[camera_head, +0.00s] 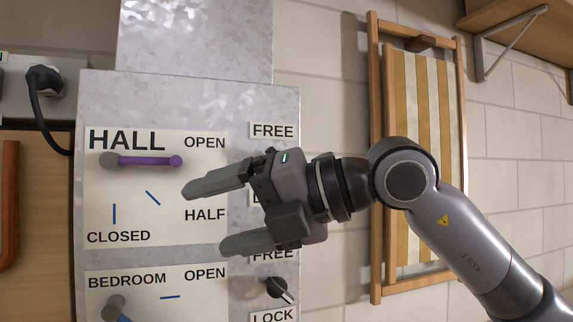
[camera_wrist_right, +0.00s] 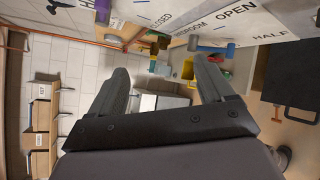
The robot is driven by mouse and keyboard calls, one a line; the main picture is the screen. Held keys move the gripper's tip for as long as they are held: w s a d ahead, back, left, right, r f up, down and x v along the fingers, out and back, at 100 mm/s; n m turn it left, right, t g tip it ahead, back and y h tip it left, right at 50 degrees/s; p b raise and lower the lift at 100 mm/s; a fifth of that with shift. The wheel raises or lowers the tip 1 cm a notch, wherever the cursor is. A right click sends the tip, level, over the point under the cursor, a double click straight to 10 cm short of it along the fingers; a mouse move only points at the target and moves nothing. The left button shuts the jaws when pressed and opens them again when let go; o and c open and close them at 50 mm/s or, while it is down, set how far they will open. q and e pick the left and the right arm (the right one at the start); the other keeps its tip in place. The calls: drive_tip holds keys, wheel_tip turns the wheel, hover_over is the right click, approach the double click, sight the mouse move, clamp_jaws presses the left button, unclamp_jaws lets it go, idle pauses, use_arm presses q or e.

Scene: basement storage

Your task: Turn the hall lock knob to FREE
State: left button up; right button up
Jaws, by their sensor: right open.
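The grey metal panel (camera_head: 180,95) carries a white HALL plate (camera_head: 150,225) with a purple lever (camera_head: 150,160), which points right toward OPEN. A FREE label (camera_head: 273,131) is at the right of this plate. The hall lock knob below it is hidden behind my right gripper. My right gripper (camera_head: 208,218) is open and empty, in front of the panel, with its fingers pointing left across the plate's right part. I cannot tell whether it touches anything. The open fingers also show in the right wrist view (camera_wrist_right: 160,78). My left gripper is not in view.
Below is a BEDROOM plate (camera_head: 150,279) with a blue-ended lever (camera_head: 115,307) and its own dark lock knob (camera_head: 279,289) between FREE and LOCK labels. A folded striped deckchair (camera_head: 420,100) leans on the wall behind my right arm. A wooden shelf (camera_head: 510,12) is at upper right.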

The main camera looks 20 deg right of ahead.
drive_tip(key=d+r+m+t+h, duration=0.5)
drive_tip(key=d+r+t+h, duration=0.15)
drive_tip(key=d+r, duration=0.35)
drive_tip(key=w+f+h+p, duration=0.1)
drive_tip(key=w+f+p, duration=0.1)
drive_tip(key=w, duration=0.5)
drive_tip(key=shift+w+a+f+m+g, duration=0.2)
drive_tip(key=shift+f+m+g, duration=0.1)
drive_tip(key=shift+f+g, duration=0.15)
drive_tip(key=shift+c, duration=0.3)
drive_tip(key=c, duration=1)
